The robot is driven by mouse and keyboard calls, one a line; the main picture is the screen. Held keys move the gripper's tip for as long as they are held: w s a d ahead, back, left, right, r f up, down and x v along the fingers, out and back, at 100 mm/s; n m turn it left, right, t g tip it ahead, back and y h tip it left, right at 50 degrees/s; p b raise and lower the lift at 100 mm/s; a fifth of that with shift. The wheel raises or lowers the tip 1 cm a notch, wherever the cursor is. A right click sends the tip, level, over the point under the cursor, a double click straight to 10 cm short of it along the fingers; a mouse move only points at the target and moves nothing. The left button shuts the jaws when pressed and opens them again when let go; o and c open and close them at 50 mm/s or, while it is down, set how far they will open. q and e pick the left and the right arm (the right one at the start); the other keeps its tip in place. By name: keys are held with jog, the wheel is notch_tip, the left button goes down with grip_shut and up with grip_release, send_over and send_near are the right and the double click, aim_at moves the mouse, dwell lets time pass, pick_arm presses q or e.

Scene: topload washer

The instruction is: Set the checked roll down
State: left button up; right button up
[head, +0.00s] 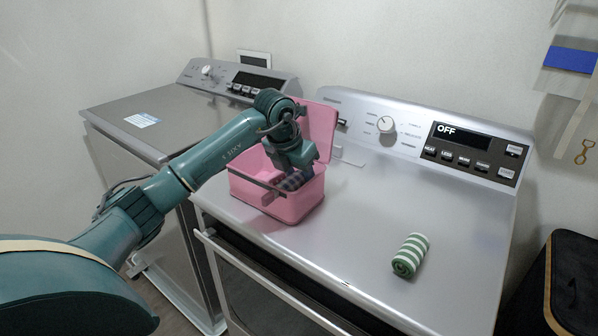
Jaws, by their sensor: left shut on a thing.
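The checked roll (295,181) is dark with a grey and purple pattern. My left gripper (287,183) is shut on it, at the opening of a pink box (295,209). The roll is partly hidden by the gripper and the box's front wall, and I cannot tell whether it touches the box floor. The pink box stands on the silver machine's top (350,235) with its lid (319,128) raised at the back. My right gripper is not in view.
A green and white striped roll (410,255) lies on the silver top at the right. A control panel with an "OFF" display (461,136) runs along the back. A second grey machine (150,115) stands at the left. The top between box and striped roll is clear.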

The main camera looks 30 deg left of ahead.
aim_at(288, 179)
pick_arm(q)
jog(key=o, duration=0.7)
jog(key=shift+r, duration=0.15)
jog(key=shift+w+v, duration=0.2)
jog(key=shift+v, duration=6.2)
jog(key=shift+r, duration=0.1)
